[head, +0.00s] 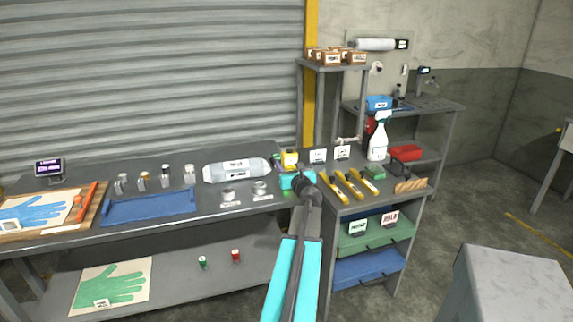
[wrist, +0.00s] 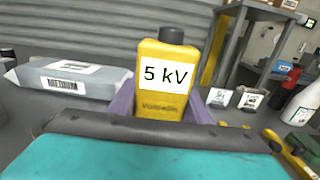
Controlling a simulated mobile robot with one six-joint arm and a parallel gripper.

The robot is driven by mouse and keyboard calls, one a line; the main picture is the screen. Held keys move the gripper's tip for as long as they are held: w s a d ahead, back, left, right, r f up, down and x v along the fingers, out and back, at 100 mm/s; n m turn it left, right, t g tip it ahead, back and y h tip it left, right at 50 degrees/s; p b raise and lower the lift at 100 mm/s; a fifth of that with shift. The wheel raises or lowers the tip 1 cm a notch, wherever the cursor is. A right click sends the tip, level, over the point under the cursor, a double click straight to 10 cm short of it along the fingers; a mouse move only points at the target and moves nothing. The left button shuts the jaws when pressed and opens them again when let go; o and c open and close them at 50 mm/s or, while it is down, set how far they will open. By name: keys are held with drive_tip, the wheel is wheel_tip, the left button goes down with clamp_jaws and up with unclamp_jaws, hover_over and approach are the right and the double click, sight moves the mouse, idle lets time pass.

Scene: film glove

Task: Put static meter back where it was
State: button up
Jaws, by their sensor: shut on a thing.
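The static meter is a yellow block with a dark top knob and a white label reading "5 kV"; it stands upright in the wrist view (wrist: 165,80) and shows small in the head view (head: 290,158). My gripper (head: 292,168) is shut on it, with purple fingers (wrist: 160,103) on both sides of its lower part. In the head view the meter is at the right end of the long bench (head: 150,236), by the side cart. Its base is hidden behind my gripper, so I cannot tell whether it touches the bench.
A clear wrapped pack (head: 237,171) lies just left of the meter. Small white cards (head: 318,155) stand to its right, with yellow-handled tools (head: 350,184) and a spray bottle (head: 378,142) on the cart. A blue tray (head: 150,206) lies further left. A grey stand (head: 515,275) is at front right.

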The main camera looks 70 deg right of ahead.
drive_tip(key=shift+f, duration=0.2)
drive_tip(key=o, duration=1.3)
drive_tip(key=shift+s+a, duration=0.1)
drive_tip(key=shift+b+v, duration=1.2)
drive_tip(key=shift+v, duration=5.5)
drive_tip(key=shift+r, duration=0.1)
drive_tip(key=shift+s, duration=0.1)
